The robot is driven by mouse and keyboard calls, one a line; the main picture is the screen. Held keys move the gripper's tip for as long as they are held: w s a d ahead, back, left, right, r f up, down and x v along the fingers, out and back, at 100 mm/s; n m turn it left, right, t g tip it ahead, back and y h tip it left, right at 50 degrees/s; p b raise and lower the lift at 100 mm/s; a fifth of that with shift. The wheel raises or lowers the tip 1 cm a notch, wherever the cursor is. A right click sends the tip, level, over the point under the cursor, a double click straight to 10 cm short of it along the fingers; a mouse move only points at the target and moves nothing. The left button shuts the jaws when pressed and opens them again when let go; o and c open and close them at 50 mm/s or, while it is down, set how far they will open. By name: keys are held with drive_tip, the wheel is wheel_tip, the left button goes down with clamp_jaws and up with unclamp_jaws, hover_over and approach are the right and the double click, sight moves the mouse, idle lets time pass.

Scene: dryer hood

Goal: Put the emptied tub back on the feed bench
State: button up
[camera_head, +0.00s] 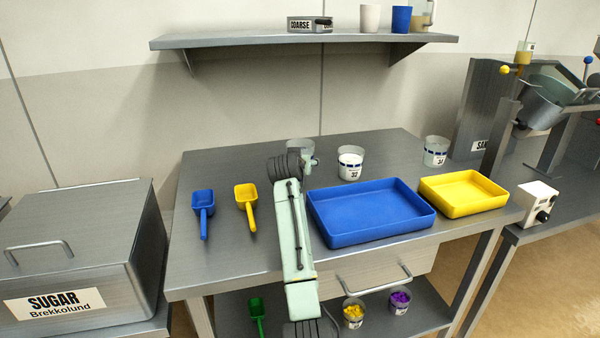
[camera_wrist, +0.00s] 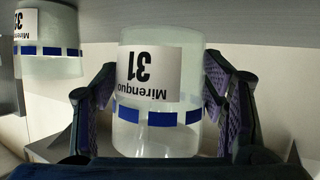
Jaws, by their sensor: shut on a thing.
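A clear tub labelled "31 Mirenquo" (camera_wrist: 160,125) stands between the fingers of my gripper (camera_wrist: 158,98) in the wrist view, which looks upside down. My gripper is shut on its sides. In the head view the tub (camera_head: 298,146) is partly hidden behind my gripper (camera_head: 306,161), at the back middle of the grey feed bench (camera_head: 340,145). It looks clear, with no contents visible. It appears upright at bench level; I cannot tell if its base touches the bench.
A white-filled tub (camera_head: 350,163) stands close on the right and another tub (camera_head: 436,151) farther right. A blue tray (camera_head: 370,214), a yellow tray (camera_head: 463,193) and two scoops (camera_head: 203,205) lie in front. A wall shelf (camera_head: 300,40) hangs above.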

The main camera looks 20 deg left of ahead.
drive_tip(key=shift+f+p, duration=0.55)
drive_tip(key=shift+f, duration=1.5)
drive_tip(key=shift+f, duration=0.15)
drive_tip(key=o, duration=1.4)
